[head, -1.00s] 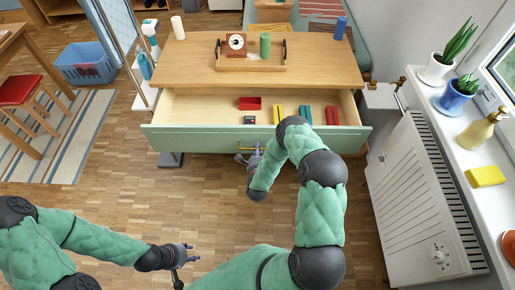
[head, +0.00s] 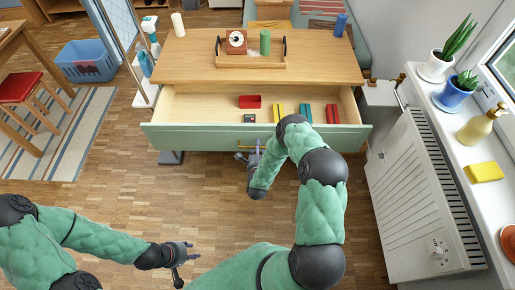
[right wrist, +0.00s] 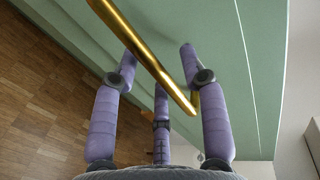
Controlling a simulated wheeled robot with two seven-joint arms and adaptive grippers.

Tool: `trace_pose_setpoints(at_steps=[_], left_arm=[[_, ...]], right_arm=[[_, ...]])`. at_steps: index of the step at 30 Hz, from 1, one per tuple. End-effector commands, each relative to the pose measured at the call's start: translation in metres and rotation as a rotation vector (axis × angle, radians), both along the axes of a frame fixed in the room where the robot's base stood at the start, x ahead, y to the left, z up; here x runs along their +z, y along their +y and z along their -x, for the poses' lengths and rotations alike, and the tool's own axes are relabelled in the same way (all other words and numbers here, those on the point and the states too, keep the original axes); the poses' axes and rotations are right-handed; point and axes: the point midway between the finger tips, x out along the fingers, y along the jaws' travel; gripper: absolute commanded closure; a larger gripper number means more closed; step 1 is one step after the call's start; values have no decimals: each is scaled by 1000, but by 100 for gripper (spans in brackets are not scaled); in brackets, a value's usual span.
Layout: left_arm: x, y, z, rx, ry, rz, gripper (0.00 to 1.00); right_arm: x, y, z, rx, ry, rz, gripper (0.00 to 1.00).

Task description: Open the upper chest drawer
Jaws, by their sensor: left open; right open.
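The upper chest drawer (head: 200,137) has a green front and stands pulled out from the wooden chest, its inside showing. Its brass handle (head: 246,146) is on the front, and it also crosses the right wrist view (right wrist: 150,58). My right gripper (head: 255,152) is at the handle. In the right wrist view its purple fingers (right wrist: 160,60) are spread open, on both sides of the bar, close to the green front; whether they touch it I cannot tell. My left gripper (head: 190,251) is open and empty over the floor, away from the chest.
The drawer holds a red box (head: 250,102), a small dark item and several yellow, blue and red pieces. A tray (head: 250,62) with items stands on the chest top. A white radiator (head: 425,200) is at the right. The wooden floor in front is largely clear.

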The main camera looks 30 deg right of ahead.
Motion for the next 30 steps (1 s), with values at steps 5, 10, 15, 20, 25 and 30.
trace_pose_setpoints(at_steps=[5,10,15,20,25,30], left_arm=[[0,0,0,0,0,0,59],[0,0,0,0,0,0,59],[0,0,0,0,0,0,59],[0,0,0,0,0,0,59],[0,0,0,0,0,0,59],[0,0,0,0,0,0,59]], right_arm=[[3,8,11,1,1,-1,56],[9,24,37,3,2,-2,56],[15,41,66,2,4,-2,56],[20,54,86,2,2,-2,56],[23,60,98,0,2,-1,56],[24,62,100,0,1,-1,56]])
